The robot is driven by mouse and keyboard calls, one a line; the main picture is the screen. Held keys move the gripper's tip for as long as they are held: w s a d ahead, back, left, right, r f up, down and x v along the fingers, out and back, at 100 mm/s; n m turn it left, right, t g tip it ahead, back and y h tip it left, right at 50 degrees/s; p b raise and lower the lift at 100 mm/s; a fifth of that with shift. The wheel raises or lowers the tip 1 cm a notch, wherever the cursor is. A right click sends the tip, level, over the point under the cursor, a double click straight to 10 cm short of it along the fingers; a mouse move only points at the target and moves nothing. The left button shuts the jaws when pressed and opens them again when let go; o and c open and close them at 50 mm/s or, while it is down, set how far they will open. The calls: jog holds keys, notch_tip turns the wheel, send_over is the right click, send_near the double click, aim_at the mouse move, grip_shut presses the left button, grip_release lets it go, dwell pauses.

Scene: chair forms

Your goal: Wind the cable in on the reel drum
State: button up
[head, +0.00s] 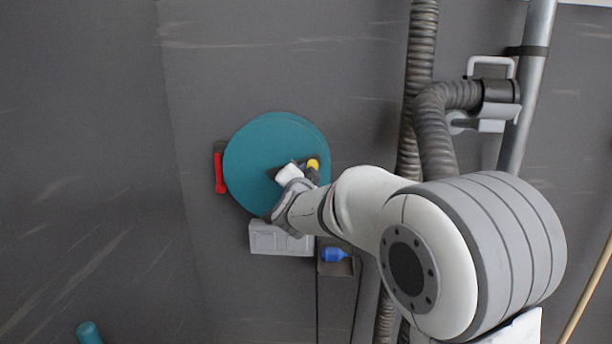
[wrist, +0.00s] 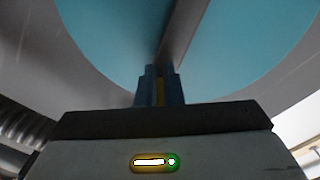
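The teal reel drum (head: 255,150) is mounted on the grey wall, left of my arm, and its face fills the top of the wrist view (wrist: 100,45). A yellow crank knob (head: 313,164) shows in front of the drum's right side. My gripper (head: 305,169) is at this knob. In the wrist view, the two blue fingers (wrist: 160,88) are close together with a yellow strip between them, shut on the knob. A grey bar (wrist: 182,35) runs up from the fingertips across the drum face. Thin dark lines (head: 317,295), perhaps the cable, hang below the drum.
A red handle (head: 219,172) sits at the drum's left edge. A grey box (head: 280,238) is below the drum, with a blue object (head: 334,254) beside it. Ribbed hoses (head: 420,60) and a metal pipe (head: 530,80) stand right. The left wall is clear.

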jog(key=shift+r, duration=0.1)
jog(key=a+r+p, duration=0.1)
jog(key=r+p, duration=0.1)
jog(key=a+r+p, duration=0.1)
jog(key=r+p, duration=0.1)
jog(key=shift+w+a, duration=0.1)
jog(key=shift+a, duration=0.35)
jog(key=shift+f, duration=0.15)
jog(key=a+r+p, duration=0.1)
jog(key=p, duration=0.1)
jog(key=a+r+p, duration=0.2)
jog(key=shift+a+r, duration=0.15)
jog(key=shift+r, duration=0.15)
jog(key=shift+f, duration=0.15)
jog(key=shift+o, duration=0.2)
jog(key=o, duration=1.2)
